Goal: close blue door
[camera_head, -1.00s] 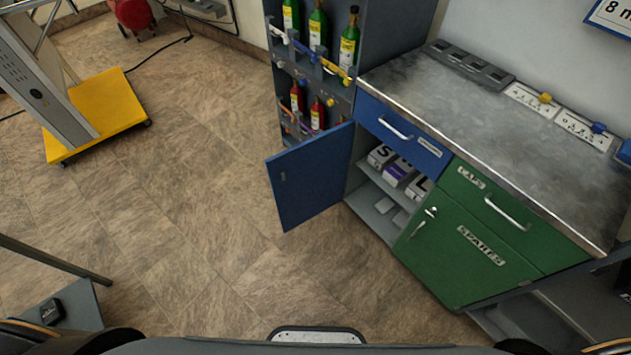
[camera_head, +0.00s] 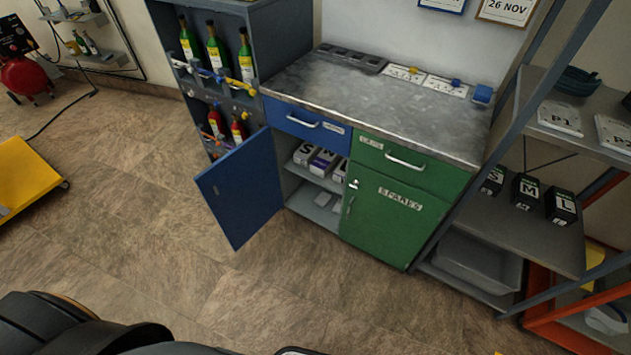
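The blue door (camera_head: 242,190) stands wide open at the left front of the workbench cabinet, swung out over the floor. Behind it the open compartment shows boxes (camera_head: 322,161) on a shelf, with a smaller pale item on the cabinet floor. The blue drawer (camera_head: 305,125) above the opening is shut and has a silver handle. The green door marked SPARES (camera_head: 392,213) beside it is shut. Neither gripper is in view. Dark rounded parts of mine show at the bottom left, well away from the blue door.
A bottle rack (camera_head: 228,70) stands left of the cabinet. A grey shelf unit (camera_head: 505,228) with labelled boxes is at the right. A yellow platform (camera_head: 30,180) is at the left edge. The floor (camera_head: 140,215) before the blue door is clear.

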